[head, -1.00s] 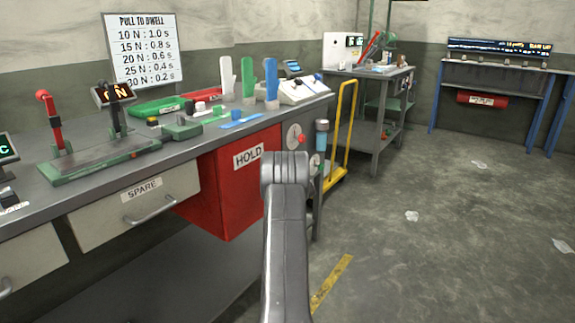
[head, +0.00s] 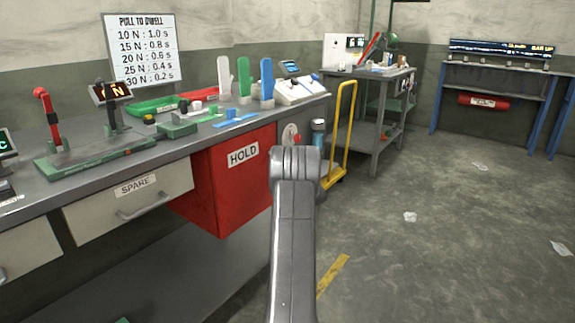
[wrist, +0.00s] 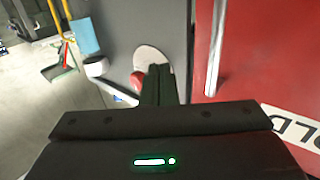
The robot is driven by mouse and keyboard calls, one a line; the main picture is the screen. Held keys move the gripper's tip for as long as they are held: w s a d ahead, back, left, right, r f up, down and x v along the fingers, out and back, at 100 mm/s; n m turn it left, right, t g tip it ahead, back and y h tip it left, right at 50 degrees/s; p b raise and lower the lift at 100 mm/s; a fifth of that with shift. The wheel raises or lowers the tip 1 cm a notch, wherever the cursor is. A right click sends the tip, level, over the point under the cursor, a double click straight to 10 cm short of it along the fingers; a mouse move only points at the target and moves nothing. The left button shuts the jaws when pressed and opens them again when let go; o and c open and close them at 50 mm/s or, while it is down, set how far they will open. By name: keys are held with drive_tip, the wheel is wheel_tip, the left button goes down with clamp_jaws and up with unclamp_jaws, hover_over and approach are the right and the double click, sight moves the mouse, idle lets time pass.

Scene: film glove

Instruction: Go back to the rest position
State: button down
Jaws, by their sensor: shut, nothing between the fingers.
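My gripper shows in the wrist view, with its dark fingers (wrist: 158,84) together and nothing held between them. It points toward the grey end panel (wrist: 150,25) of the workbench, over a round pale dial with a red knob (wrist: 135,82). I cannot tell whether the fingers touch the dial. In the head view my own grey arm link stands upright in front of the bench's right end and hides the gripper.
The workbench (head: 60,190) runs along the left, with a red HOLD box (head: 232,195) below its top. A yellow cart handle (head: 343,130) stands beyond its end. A grey side table (head: 372,75) is behind. The floor (head: 450,240) to the right is mostly open.

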drive_tip(key=s+d+p, duration=0.1)
drive_tip(key=s+d, duration=0.3)
drive_tip(key=d, duration=0.1)
drive_tip(key=shift+d, duration=0.4)
drive_tip(key=shift+w, duration=0.1)
